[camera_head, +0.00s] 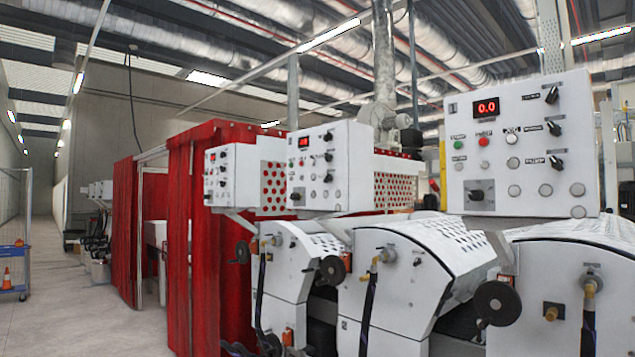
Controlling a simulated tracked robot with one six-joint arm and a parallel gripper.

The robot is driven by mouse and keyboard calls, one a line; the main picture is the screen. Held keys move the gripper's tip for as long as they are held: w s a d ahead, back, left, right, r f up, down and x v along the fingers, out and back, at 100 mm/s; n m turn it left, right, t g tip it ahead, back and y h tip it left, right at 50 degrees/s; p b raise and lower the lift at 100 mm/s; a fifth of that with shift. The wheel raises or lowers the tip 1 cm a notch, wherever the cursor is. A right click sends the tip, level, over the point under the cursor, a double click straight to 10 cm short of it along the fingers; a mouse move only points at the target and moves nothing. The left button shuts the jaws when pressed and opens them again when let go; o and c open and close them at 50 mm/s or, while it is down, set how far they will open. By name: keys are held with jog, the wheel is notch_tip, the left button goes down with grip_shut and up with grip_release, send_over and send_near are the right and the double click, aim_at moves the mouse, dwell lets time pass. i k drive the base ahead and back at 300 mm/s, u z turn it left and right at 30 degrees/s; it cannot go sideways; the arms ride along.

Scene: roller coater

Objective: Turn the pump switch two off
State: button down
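Three white control panels stand in a row: a near one (521,148) at the right, a middle one (331,166) and a far one (232,176). The near panel has three black rotary switches on its right side: upper (551,95), middle (554,128) and lower (556,162). The middle panel has similar small dark switches, the upper one (328,137) among them. The labels are too small to read, so I cannot tell which switch is pump switch two or how it is set. My gripper is not in view.
White roller machines with black handwheels (497,303) and hoses stand below the panels. Red curtains (193,240) hang at the centre left. A blue cart (14,268) with an orange cone (6,279) stands at the far left. The grey floor (75,315) at left is clear.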

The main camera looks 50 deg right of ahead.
aim_at(328, 177)
jog(key=z, duration=0.05)
jog(key=i, duration=1.45)
jog(key=z, duration=0.55)
jog(key=i, duration=0.7)
jog(key=z, duration=1.15)
jog(key=i, duration=1)
jog(key=z, duration=0.5)
